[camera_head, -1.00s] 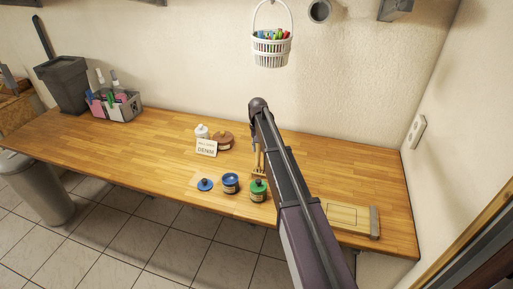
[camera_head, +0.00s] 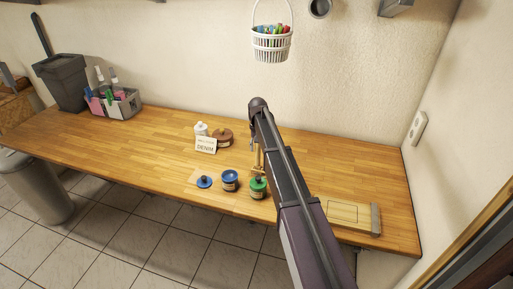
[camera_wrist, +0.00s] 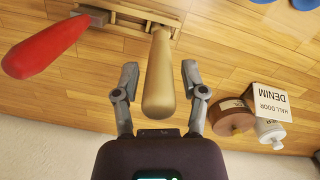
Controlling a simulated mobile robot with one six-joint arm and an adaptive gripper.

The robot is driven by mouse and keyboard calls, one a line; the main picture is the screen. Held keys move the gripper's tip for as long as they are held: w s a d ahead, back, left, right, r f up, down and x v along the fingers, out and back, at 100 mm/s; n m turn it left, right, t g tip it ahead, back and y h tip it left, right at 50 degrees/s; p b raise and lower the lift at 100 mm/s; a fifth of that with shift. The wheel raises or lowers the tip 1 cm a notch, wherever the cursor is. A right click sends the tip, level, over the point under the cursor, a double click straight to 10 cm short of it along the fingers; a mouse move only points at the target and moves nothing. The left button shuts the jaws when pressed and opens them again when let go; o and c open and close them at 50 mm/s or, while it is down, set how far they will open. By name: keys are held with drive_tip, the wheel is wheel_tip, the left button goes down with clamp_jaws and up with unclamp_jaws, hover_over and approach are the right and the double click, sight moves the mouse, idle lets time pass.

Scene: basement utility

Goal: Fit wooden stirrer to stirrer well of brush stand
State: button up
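The wooden stirrer (camera_wrist: 159,85) is a tan, rounded stick in the wrist view. Its thick end points toward me and its narrow end meets the wooden brush stand (camera_wrist: 128,13); how deep it sits there I cannot tell. My gripper (camera_wrist: 159,68) is open, with one finger on each side of the stirrer and a visible gap at both. A red-handled tool (camera_wrist: 45,48) stands at the stand's other end, left of my gripper. In the head view my arm hides most of the stand and the gripper.
The wooden bench (camera_head: 145,150) also holds a blue jar (camera_head: 230,181), a green-topped jar (camera_head: 258,188), a blue lid (camera_head: 204,182), a white bottle (camera_head: 201,129), a brown round container (camera_head: 223,137) and a DENIM sign (camera_head: 206,146). A pale board (camera_head: 347,213) lies at right.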

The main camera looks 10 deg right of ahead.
drive_tip(key=shift+r, duration=0.1)
idle(0.4)
wheel_tip(320, 180, up, 9)
drive_tip(key=p, duration=0.9)
drive_tip(key=shift+w+a, duration=0.1)
drive_tip(key=s+d+r+m+t+p, duration=0.1)
drive_tip(key=s+d+r+m+p, duration=0.1)
drive_tip(key=s, duration=0.4)
drive_tip(key=shift+d+r+p, duration=0.8)
drive_tip(key=shift+d+p, duration=0.1)
drive_tip(key=shift+d, duration=0.2)
drive_tip(key=shift+f, duration=0.1)
drive_tip(key=s+f+n+b, duration=0.1)
drive_tip(key=s+f+b, duration=0.8)
drive_tip(key=s, duration=0.5)
drive_tip(key=s+f+n+b, duration=0.2)
drive_tip(key=s+f+b, duration=0.8)
drive_tip(key=s, duration=0.4)
drive_tip(key=shift+s+a+f+b, duration=0.15)
drive_tip(key=shift+s+b, duration=0.05)
drive_tip(key=shift+b, duration=0.25)
